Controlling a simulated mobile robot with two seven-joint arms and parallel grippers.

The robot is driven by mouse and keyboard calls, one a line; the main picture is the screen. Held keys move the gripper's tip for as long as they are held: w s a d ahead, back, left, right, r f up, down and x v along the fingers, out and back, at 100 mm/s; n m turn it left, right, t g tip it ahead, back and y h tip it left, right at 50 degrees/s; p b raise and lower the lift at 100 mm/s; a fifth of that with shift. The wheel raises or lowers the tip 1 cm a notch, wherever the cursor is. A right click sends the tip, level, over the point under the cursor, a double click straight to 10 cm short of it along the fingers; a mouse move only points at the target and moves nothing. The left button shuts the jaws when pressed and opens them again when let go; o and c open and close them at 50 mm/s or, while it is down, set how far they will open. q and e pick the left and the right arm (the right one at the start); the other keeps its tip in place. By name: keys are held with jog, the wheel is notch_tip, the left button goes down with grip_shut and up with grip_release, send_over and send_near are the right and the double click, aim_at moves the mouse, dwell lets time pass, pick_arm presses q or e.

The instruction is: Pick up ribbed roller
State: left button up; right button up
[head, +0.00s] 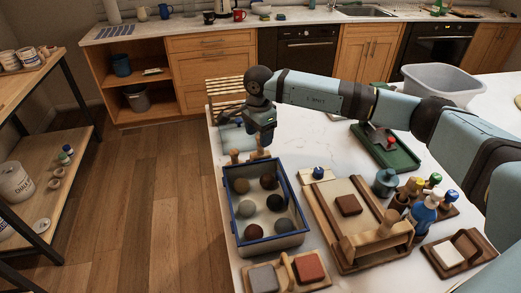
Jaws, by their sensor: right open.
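My right arm reaches in from the right across the white worktop. My right gripper (262,140) points down at the far left part of the worktop, open, just behind a blue-rimmed box. Small wooden pieces (235,155) stand beside and below its fingers. They look like handles or pegs, and the gripper partly hides them. I cannot tell whether one belongs to the ribbed roller. No ribbing is clear at this size, so I cannot single out the roller. My left gripper is not in view.
The blue-rimmed box (240,243) holds several coloured balls. A wooden board (330,221), bottles and stamps crowd the right front. A green tray (401,160) and a grey tub (443,83) stand farther back. The worktop's middle (312,139) is clear.

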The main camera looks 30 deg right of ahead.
aim_at(261, 150)
jog(key=f, duration=0.4)
jog(key=shift+d+p, duration=0.3)
jog(key=c, duration=1.1)
jog(key=shift+r, duration=0.1)
